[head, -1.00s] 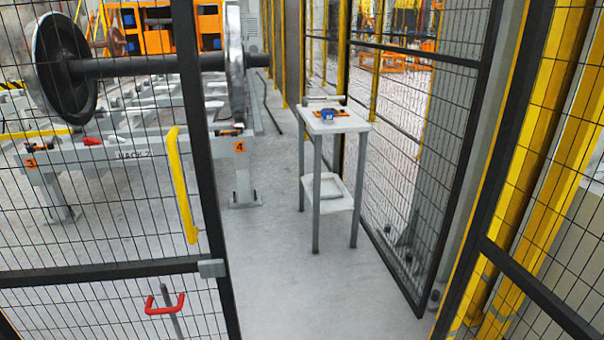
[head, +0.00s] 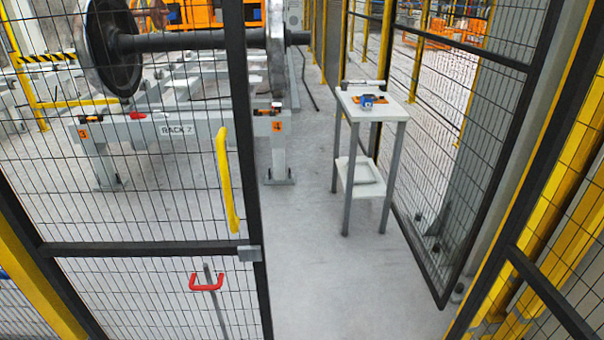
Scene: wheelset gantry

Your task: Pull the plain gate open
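A mesh gate leaf with a dark frame (head: 150,248) fills the left of the head view. A long yellow handle (head: 228,180) stands upright near its right edge, with a small grey block (head: 249,253) below it. A red U-shaped grip (head: 206,283) on a grey rod shows lower down; I cannot tell whether it is fixed to the leaf. To the right of the leaf's edge is a clear gap. A second dark-framed mesh panel (head: 470,160) stands at an angle beyond the gap on the right. I cannot tell which is the plain gate. Neither gripper is in view.
A wheelset (head: 110,50) rests on a grey rack (head: 190,128) behind the left mesh. Yellow posts (head: 535,215) and fencing bound the right side. The floor (head: 320,280) in the gap is bare.

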